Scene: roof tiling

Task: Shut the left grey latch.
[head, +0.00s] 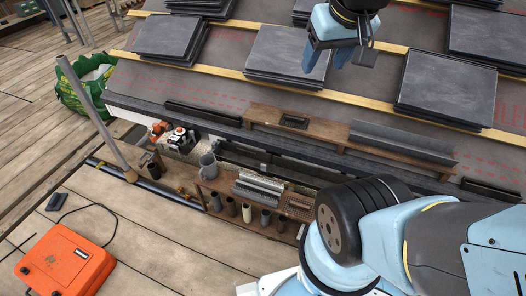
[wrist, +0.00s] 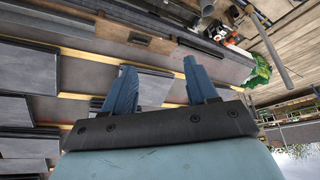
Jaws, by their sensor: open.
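My gripper (head: 327,58) hangs over the tiled roof at the top of the head view, well away from the orange case. Its two blue fingers are apart and empty, as the wrist view (wrist: 158,70) also shows. An orange case (head: 60,262) lies on the wooden deck at the lower left of the head view, partly cut off by the frame edge. A small grey fitting (head: 82,253) shows on it. I cannot tell for sure which part is the left grey latch, or whether it is open. The case does not show in the wrist view.
Stacks of dark slates (head: 276,56) lie along wooden battens on the roof. A shelf with cups and tools (head: 255,205) stands below the eaves. A grey pole (head: 95,112) and a green bag (head: 88,88) are at left.

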